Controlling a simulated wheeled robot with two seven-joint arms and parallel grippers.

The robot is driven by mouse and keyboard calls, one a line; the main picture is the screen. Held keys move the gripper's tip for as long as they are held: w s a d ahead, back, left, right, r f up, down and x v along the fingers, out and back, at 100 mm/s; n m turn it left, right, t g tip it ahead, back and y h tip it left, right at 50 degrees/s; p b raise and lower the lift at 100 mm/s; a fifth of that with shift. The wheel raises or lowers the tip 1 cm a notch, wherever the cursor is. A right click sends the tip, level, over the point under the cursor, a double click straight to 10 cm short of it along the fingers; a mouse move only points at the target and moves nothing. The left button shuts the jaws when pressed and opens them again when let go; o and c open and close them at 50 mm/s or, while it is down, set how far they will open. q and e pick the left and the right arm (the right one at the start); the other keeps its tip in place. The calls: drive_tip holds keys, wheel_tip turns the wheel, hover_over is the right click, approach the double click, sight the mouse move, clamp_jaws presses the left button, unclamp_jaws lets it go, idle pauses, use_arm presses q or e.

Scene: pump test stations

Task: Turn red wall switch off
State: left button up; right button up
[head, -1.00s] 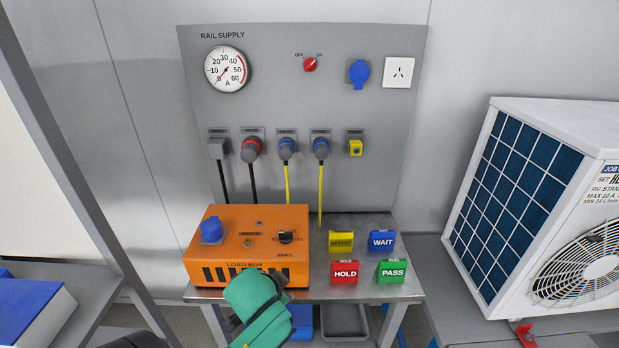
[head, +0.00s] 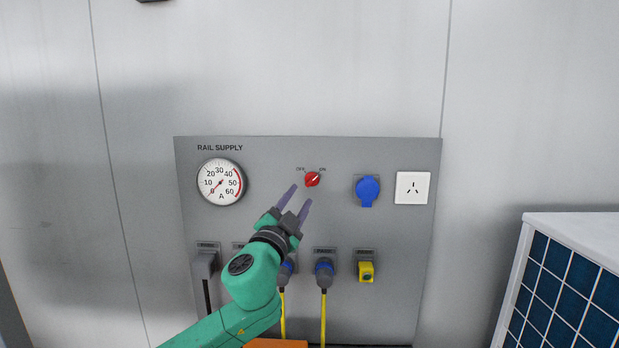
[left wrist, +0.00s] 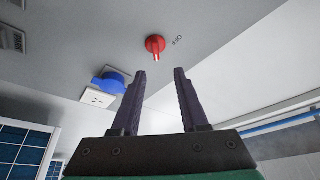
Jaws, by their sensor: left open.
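The red switch (head: 312,179) is a small round knob on the grey rail supply panel (head: 290,225), between the OFF and ON labels. Its white mark points up and right, toward ON. In the left wrist view the red switch (left wrist: 155,46) shows ahead of the fingers, with nothing touching it. My left gripper (head: 297,200) is open and empty, just below and left of the switch in the head view; it also shows in the left wrist view (left wrist: 160,88). My right gripper is not in view.
A round gauge (head: 221,182) is left of the switch. A blue covered socket (head: 367,190) and a white outlet (head: 412,188) are to its right. A white unit (head: 575,240) stands at right.

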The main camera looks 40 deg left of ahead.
sight(312, 182)
use_arm(q)
drive_tip(key=p+x, duration=0.1)
drive_tip(key=x, duration=0.1)
drive_tip(key=p+x, duration=0.1)
drive_tip(key=x, duration=0.5)
drive_tip(key=shift+w+d+f+p, duration=0.2)
drive_tip(key=shift+d+f+p, duration=0.2)
drive_tip(key=shift+w+a+r, duration=0.1)
drive_tip(key=shift+a, duration=0.45)
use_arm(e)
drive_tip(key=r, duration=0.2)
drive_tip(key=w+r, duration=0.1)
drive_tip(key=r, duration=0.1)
use_arm(q)
clamp_jaws()
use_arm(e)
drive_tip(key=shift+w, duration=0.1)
